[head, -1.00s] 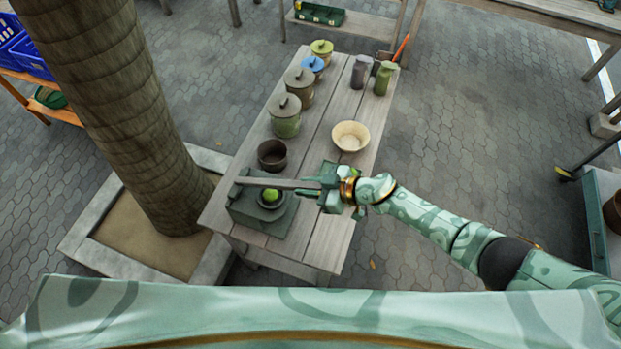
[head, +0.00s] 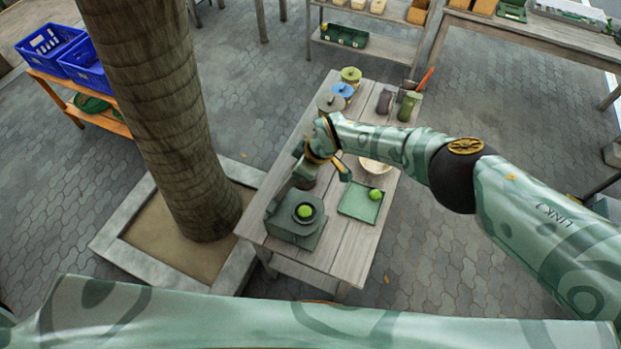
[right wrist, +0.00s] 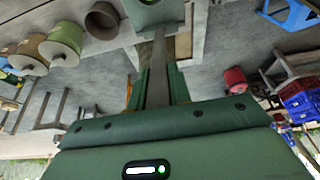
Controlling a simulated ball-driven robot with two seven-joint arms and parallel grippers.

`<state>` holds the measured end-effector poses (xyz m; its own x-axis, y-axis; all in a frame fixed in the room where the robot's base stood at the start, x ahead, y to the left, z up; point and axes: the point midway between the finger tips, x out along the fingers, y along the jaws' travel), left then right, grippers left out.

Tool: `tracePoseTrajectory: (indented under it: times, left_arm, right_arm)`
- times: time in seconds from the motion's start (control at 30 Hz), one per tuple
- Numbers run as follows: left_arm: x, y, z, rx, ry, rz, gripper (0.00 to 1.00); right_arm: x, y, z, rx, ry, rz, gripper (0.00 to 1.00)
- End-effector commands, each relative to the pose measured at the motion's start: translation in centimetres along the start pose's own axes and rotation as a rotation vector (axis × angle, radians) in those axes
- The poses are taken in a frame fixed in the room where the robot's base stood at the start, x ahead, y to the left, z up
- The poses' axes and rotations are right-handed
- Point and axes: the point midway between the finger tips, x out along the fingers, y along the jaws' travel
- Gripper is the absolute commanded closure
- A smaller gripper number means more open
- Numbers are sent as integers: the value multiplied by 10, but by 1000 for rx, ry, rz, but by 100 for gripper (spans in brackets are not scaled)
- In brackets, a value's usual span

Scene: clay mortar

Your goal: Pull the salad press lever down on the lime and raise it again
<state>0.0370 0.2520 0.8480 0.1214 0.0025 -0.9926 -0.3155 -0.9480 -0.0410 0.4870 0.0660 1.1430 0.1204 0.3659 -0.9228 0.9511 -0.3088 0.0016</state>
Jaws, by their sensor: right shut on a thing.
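The dark green salad press (head: 292,230) stands on the near end of the wooden table. A green lime (head: 305,212) sits in its round cup, uncovered from above. My right gripper (head: 305,170) is above and behind the press, apart from the lime. In the right wrist view the gripper (right wrist: 158,90) is shut on the grey lever (right wrist: 158,70), which runs between the fingers toward a green block. In the head view my gripper and arm mostly hide the lever, so its exact angle is unclear. My left gripper is out of view.
A green tray (head: 351,207) with a second lime (head: 375,194) lies right of the press. A pale bowl (head: 375,166) is partly behind my arm. Lidded jars (head: 350,75) and a green bottle (head: 407,106) stand farther back. A thick trunk (head: 165,120) rises left of the table.

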Motion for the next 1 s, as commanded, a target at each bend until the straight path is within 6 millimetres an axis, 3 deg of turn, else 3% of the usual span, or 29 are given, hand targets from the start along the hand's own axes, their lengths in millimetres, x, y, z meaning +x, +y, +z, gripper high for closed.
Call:
tracePoseTrajectory:
  times: [0.33, 0.93, 0.97, 1.0]
  left_arm:
    - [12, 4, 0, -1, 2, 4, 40]
    - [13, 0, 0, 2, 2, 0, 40]
    - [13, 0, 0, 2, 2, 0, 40]
    - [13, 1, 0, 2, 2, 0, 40]
  right_arm:
    - [2, 0, -16, -1, -77, 2, 100]
    - [1, 0, -21, -3, -93, 0, 100]
    - [1, 0, -21, -3, -93, 0, 77]
    - [1, 0, -22, -3, -93, 0, 66]
